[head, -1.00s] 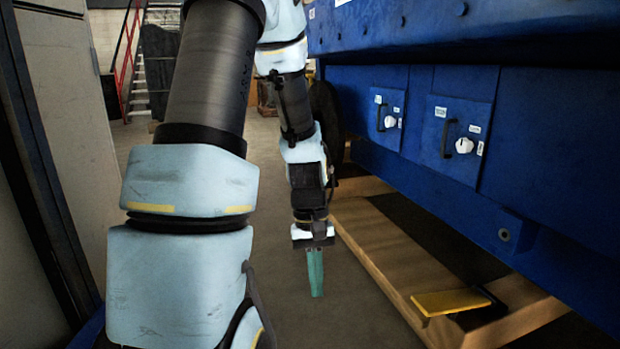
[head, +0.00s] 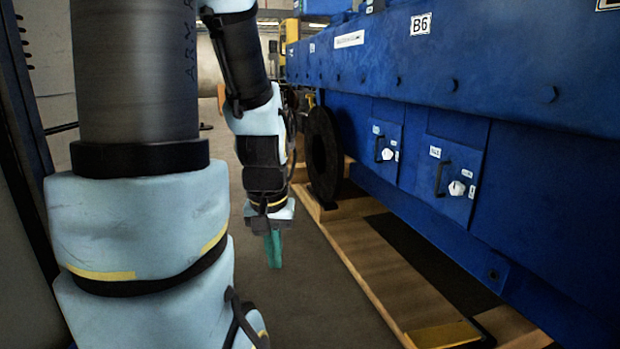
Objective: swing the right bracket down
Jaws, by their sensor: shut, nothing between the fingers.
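My gripper (head: 273,250) hangs below my arm with its teal fingers pointing down and shut, nothing seen between them. It is in the open aisle to the left of the blue engine side (head: 560,180), well apart from it. I cannot pick out a part that is clearly the right bracket. The engine side carries two small blue covers, a farther one (head: 392,136) and a nearer one (head: 432,180).
A wooden skid (head: 365,280) runs along the floor under the engine, with a yellow plate (head: 445,334) near its front end. A black round part (head: 322,153) stands by the engine's far end. The grey floor (head: 315,310) left of the skid is clear.

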